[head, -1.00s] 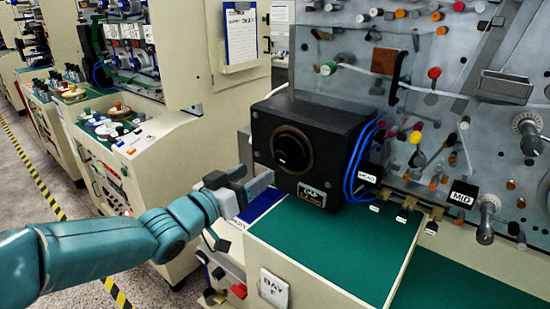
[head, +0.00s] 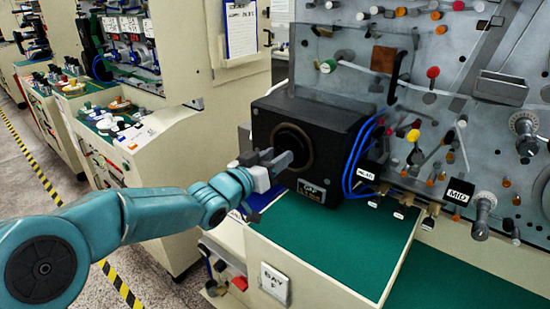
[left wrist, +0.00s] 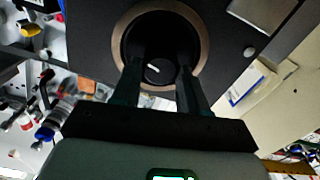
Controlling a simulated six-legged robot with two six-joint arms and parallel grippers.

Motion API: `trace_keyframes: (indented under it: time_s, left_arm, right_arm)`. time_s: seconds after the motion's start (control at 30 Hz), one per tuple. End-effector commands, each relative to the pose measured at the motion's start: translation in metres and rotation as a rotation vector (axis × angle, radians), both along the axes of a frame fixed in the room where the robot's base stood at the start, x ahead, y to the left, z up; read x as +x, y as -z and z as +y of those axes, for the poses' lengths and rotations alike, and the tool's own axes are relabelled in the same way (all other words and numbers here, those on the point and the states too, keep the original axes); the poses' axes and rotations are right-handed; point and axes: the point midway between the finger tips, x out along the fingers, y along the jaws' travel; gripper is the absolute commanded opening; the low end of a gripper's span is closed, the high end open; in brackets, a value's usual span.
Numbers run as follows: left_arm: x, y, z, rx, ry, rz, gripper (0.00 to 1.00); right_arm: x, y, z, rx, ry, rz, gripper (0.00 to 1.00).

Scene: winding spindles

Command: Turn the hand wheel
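The hand wheel (head: 292,138) is a dark round knob in a brownish ring on the front of a black box (head: 340,125). My left gripper (head: 284,160) is right in front of it and hides its lower part in the head view. In the left wrist view the hand wheel (left wrist: 153,40) faces the camera, with a small white mark. There the two fingers of my left gripper (left wrist: 160,68) stand apart, one on each side of that mark. Whether they touch the wheel I cannot tell. My right gripper is not in view.
Blue cables (head: 362,150) hang at the box's right side. A green work surface (head: 340,240) below the box is clear. A grey panel (head: 440,120) with several pegs and knobs stands to the right. Another machine (head: 140,140) stands at left.

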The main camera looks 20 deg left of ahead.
Motion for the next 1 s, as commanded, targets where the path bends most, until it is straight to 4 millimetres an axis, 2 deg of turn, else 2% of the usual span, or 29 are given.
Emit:
trace_keyframes:
  time_s: [0.27,0.47,1.0]
  left_arm:
    - [0.0,0.001,0.0,0.025,0.0,-0.01,0.13]
    - [0.0,0.004,-0.001,0.113,0.001,-0.043,0.13]
    - [-0.001,0.003,-0.001,0.572,-0.001,-0.21,0.13]
  right_arm:
    - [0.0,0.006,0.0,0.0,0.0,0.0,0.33]
    - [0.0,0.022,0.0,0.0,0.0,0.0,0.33]
    - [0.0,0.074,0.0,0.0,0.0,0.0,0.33]
